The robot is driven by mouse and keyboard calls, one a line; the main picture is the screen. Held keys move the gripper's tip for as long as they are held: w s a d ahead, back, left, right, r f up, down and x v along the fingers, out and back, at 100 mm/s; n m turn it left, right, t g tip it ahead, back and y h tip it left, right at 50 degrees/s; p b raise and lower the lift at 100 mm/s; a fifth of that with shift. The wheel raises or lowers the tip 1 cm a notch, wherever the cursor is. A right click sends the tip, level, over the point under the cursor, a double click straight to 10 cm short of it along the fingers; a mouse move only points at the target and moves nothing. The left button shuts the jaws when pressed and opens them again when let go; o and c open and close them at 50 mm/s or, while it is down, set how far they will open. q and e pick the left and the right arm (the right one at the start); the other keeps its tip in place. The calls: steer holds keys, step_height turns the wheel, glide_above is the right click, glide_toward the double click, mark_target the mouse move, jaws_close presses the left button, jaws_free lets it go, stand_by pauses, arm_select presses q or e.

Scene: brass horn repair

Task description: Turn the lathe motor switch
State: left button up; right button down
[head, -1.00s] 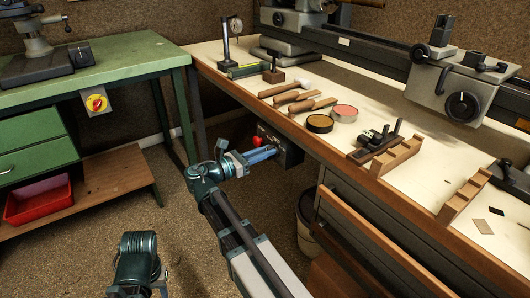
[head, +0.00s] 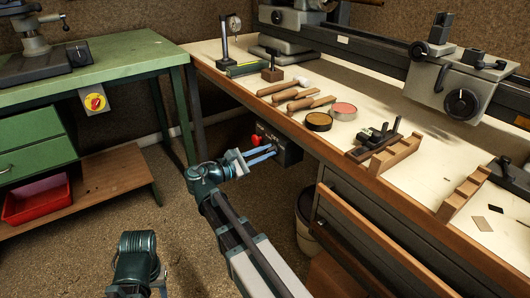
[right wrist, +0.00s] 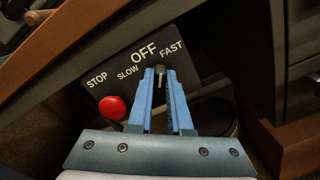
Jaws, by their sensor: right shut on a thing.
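The lathe motor switch is a small dark knob (right wrist: 160,71) with a pale line, on a black control box (right wrist: 205,62) marked STOP, SLOW, OFF and FAST. The knob's line points up toward OFF in the right wrist view. My right gripper (right wrist: 161,80) has its two blue fingers on either side of the knob and is shut on it. In the head view the right gripper (head: 272,153) reaches the box (head: 290,153) under the bench edge, and the knob is too small to make out. My left gripper is not in view.
A red stop button (right wrist: 112,106) sits on the box left of my fingers. The wooden bench edge (head: 290,128) overhangs the box. A waste bin (head: 305,228) and drawers stand to the right. A green bench (head: 100,65) stands at the left, with open floor between.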

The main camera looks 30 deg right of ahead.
steer(key=shift+s+m, duration=0.1)
steer(key=shift+m, duration=0.6)
steer(key=c, duration=0.8)
jaws_free()
steer(key=shift+c, duration=0.2)
steer(key=s+a, duration=0.1)
steer(key=a, duration=1.2)
steer(key=shift+a, duration=0.4)
